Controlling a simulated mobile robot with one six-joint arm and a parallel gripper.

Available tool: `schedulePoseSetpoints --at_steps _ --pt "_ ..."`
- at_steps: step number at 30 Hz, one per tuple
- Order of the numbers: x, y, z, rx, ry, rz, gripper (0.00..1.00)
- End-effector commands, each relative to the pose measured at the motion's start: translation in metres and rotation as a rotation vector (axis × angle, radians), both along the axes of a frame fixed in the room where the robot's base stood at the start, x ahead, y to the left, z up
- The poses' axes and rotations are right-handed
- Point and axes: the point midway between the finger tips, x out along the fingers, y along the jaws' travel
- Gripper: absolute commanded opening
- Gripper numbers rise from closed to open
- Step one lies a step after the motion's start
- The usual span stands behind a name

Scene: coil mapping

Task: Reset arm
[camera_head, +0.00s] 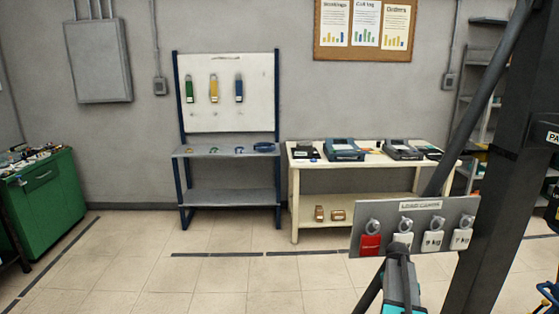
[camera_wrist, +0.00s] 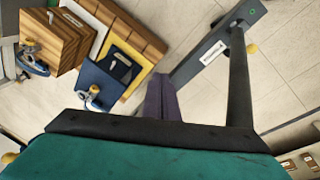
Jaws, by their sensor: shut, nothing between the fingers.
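My gripper (camera_head: 399,250) is at the bottom right of the head view, on its teal and black wrist. Its fingers point up, in front of the lower part of a grey panel (camera_head: 444,205). I cannot tell whether it touches the panel. In the wrist view my gripper (camera_wrist: 161,82) shows as two dark purple fingers, shut together with nothing between them. The panel carries a red tag (camera_head: 370,245) and several white tags hung on rings; one white tag (camera_head: 403,238) is partly behind the fingertips.
A white bench (camera_head: 375,158) with dark devices stands behind the panel. A blue-framed rack (camera_head: 228,150) holds green, yellow and blue tags. A green cabinet (camera_head: 45,200) is at left. In the wrist view, wooden pieces (camera_wrist: 150,40) and a blue plate (camera_wrist: 108,85) lie near the fingers. The middle floor is clear.

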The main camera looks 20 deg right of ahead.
Motion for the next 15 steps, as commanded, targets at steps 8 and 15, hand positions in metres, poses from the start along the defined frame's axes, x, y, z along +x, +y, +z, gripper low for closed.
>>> schedulePoseSetpoints --at_steps 8,15 --pt "0.008 0.112 -0.083 0.083 0.084 0.166 0.0" --pt "-0.007 0.201 -0.143 0.149 0.158 0.312 0.0"
